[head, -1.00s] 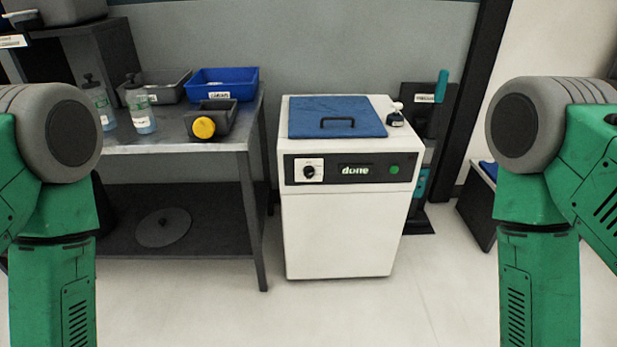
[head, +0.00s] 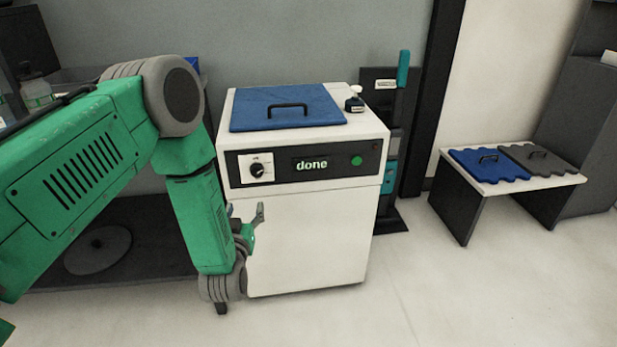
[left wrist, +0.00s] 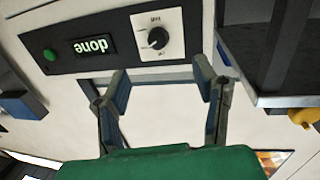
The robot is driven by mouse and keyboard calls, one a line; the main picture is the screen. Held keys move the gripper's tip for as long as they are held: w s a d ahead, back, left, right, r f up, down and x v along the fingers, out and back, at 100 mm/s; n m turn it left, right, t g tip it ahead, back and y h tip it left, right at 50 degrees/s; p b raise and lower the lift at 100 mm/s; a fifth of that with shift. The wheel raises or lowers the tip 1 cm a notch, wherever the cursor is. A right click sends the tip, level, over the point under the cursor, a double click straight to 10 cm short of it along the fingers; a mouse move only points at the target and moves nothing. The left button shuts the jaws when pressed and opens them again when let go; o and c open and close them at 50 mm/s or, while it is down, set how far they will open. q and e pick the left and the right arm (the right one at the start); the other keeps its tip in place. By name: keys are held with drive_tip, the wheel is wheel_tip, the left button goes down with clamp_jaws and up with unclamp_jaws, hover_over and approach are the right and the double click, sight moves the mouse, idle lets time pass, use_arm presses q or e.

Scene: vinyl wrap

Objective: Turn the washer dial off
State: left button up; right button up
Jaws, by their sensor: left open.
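The washer (head: 305,235) is a white box with a blue lid and a dark control panel. Its dial (head: 257,170) is a black knob on a white plate at the left of the panel, beside a display (head: 312,164) reading "done". My left gripper (head: 250,218) is open and empty, in front of the washer, below the dial. In the left wrist view, the dial (left wrist: 157,38) shows upside down beyond the open fingers (left wrist: 160,88), apart from them. The knob's pointer is tilted; its exact setting is too small to read. My right gripper is out of view.
A green button (head: 356,160) sits right of the display. A small bottle (head: 355,101) stands on the washer's top right corner. A low bench (head: 460,200) with blue and grey lids is at right. The floor in front is clear.

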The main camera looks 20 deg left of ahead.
sight(256, 173)
use_arm(q)
drive_tip(key=b+x, duration=0.1)
drive_tip(key=x, duration=0.4)
drive_tip(key=b+x, duration=0.2)
drive_tip(key=x, duration=0.2)
drive_tip(key=r+b+x, duration=0.1)
drive_tip(key=x, duration=0.4)
drive_tip(key=shift+w+d, duration=0.1)
drive_tip(key=shift+w, duration=0.35)
drive_tip(key=shift+r, duration=0.1)
drive_tip(key=c, duration=1.1)
